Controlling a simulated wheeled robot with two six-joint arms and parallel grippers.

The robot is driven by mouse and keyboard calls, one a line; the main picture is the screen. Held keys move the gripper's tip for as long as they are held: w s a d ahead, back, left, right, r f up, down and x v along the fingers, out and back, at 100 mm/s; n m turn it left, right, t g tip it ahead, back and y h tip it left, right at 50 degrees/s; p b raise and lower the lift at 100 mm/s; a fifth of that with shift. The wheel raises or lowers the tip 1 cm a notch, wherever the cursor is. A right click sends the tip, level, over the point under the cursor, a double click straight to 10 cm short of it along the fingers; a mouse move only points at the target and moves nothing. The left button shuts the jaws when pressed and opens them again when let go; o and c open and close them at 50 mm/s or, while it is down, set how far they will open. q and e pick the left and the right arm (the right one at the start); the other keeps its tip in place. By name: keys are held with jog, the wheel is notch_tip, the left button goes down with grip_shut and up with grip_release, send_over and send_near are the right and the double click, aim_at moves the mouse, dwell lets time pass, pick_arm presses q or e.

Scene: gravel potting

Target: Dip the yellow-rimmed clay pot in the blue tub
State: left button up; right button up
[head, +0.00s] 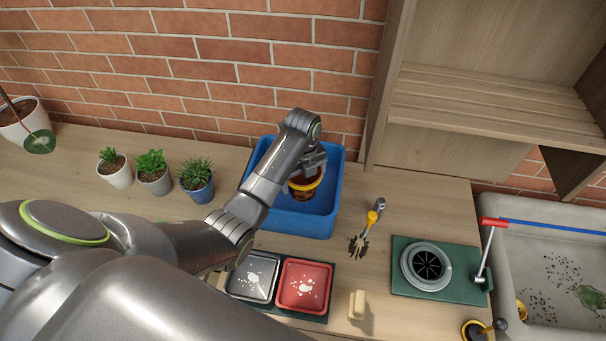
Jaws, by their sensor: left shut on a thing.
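The blue tub (301,222) stands on the wooden counter against the brick wall. The yellow-rimmed clay pot (304,187) is over the tub, within its outline from above, and looks tilted. I cannot tell whether it touches the tub floor. My left gripper (312,167) is shut on the pot and reaches over the tub's near left side; the wrist hides part of the grip. My right gripper is not in view.
Several potted plants (153,172) stand left of the tub. A black tray (253,277) and a red tray (304,285) with white bits lie in front. Right are a yellow-handled tool (371,219), a green base with a grey ring (427,266) and a sink (560,270).

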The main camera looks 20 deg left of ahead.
pick_arm(q)
jog(key=shift+f+b, duration=1.5)
jog(key=shift+f, duration=1.6)
jog(key=shift+f, duration=0.3)
notch_tip(320, 180, up, 8)
jog(key=p, duration=0.9)
jog(key=shift+r+p, duration=0.45)
jog(key=shift+r, duration=3.1)
jog(key=shift+r, duration=0.1)
